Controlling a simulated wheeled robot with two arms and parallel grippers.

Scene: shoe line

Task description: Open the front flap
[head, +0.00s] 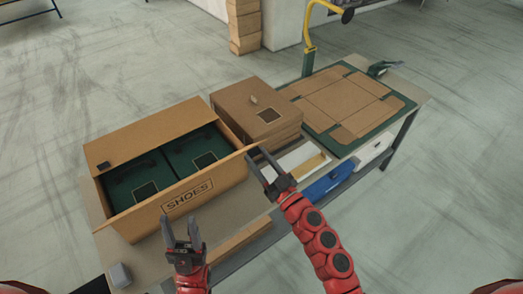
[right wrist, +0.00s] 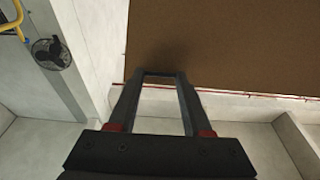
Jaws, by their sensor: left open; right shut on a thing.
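A cardboard box marked SHOES (head: 228,178) stands on the table, open at the top, with two dark green boxes (head: 132,184) inside. Its back flap (head: 150,132) is folded outward. My right gripper (head: 257,158) is at the box's front right corner, shut on a brown cardboard flap edge. In the right wrist view the fingertips (right wrist: 162,76) meet a broad brown panel (right wrist: 235,45). I cannot tell for certain whether this is the front or the right flap. My left gripper (head: 179,223) is open and empty in front of the box's labelled face.
A closed brown box (head: 240,100) stands right of the open box. A flat cardboard blank (head: 345,104) lies on a green mat (head: 325,141). A white tray (head: 297,157) and a blue bin (head: 328,184) are by the front edge. A grey block (head: 120,275) sits at front left.

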